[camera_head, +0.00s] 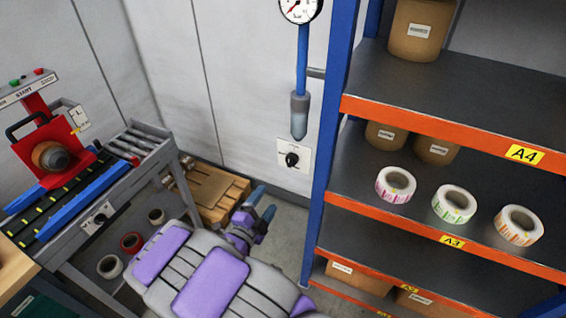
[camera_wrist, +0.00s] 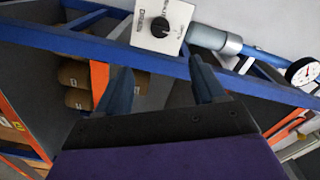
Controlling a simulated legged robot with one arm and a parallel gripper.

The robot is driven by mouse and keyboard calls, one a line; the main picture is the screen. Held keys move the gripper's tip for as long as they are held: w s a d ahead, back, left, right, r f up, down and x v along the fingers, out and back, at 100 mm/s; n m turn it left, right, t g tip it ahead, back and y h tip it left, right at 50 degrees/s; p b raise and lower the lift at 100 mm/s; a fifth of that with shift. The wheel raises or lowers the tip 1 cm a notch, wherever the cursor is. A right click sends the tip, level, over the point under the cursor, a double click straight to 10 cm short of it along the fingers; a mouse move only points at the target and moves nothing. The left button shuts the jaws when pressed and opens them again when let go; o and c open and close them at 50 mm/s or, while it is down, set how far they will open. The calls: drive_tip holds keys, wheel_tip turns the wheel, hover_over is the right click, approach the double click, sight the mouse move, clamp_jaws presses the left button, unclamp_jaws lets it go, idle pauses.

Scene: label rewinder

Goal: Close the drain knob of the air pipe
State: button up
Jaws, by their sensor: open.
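The drain knob (camera_head: 291,159) is a black knob on a white plate on the wall, below the blue air pipe (camera_head: 302,60) and its grey end piece. It also shows in the wrist view (camera_wrist: 160,27), where the plate has lettering too small to read surely. A round pressure gauge (camera_head: 300,8) sits at the top of the pipe and shows at the right of the wrist view (camera_wrist: 303,71). My gripper (camera_head: 263,205) is open and empty, below and left of the knob in the head view and apart from it. Its two blue fingers (camera_wrist: 160,88) point toward the knob plate.
A blue-post shelf (camera_head: 330,130) with orange edges stands right of the knob and holds label rolls and cardboard containers. The label rewinder (camera_head: 55,160) and its roller table are at left.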

sight(289, 165)
drive_tip(key=b+x, duration=0.2)
drive_tip(key=x, duration=1.5)
drive_tip(key=shift+w+a+f, duration=0.1)
drive_tip(key=shift+a+f, duration=0.05)
drive_tip(key=shift+c, duration=0.5)
drive_tip(key=c, duration=1)
drive_tip(key=shift+o, duration=0.2)
